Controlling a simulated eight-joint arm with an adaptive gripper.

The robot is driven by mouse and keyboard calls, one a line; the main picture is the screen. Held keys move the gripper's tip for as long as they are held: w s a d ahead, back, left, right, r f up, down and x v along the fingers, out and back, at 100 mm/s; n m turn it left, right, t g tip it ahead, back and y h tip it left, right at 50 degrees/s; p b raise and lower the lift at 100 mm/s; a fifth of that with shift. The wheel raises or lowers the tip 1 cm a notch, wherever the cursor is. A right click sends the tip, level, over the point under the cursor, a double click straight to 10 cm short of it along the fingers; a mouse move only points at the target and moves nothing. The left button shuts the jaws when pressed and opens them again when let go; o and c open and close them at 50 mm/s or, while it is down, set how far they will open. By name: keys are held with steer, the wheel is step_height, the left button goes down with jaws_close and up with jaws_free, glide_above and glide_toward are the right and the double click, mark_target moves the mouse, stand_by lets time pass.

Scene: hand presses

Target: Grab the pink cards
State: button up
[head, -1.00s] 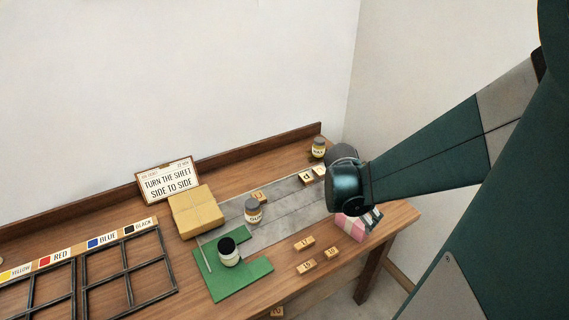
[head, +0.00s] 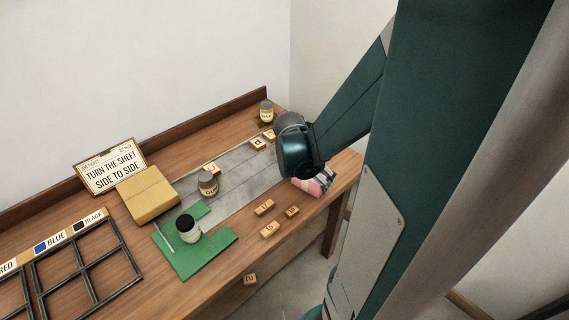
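A small pink and white packet (head: 308,186), which looks like the pink cards, lies near the right end of the wooden table. A dark piece shows at its right side; I cannot tell whether that is part of it or of my gripper. My arm reaches in from the right, and its dark green wrist is just above and left of the packet. The wrist hides part of that area. My gripper's fingers cannot be made out, so I cannot tell whether they touch the packet.
Several lettered wooden blocks (head: 270,229) lie in front of the grey metal plate (head: 240,180). A jar (head: 208,184) stands on the plate. A black-lidded jar (head: 188,229) stands on a green mat (head: 205,258). A yellow box (head: 150,196), a sign (head: 110,170) and a black divided rack (head: 85,265) are left.

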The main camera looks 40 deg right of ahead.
steer(key=shift+x, duration=0.9)
steer(key=c, duration=1.1)
steer(key=shift+r, duration=0.15)
steer(key=shift+r+p, duration=1.5)
steer(key=shift+r, duration=3.4)
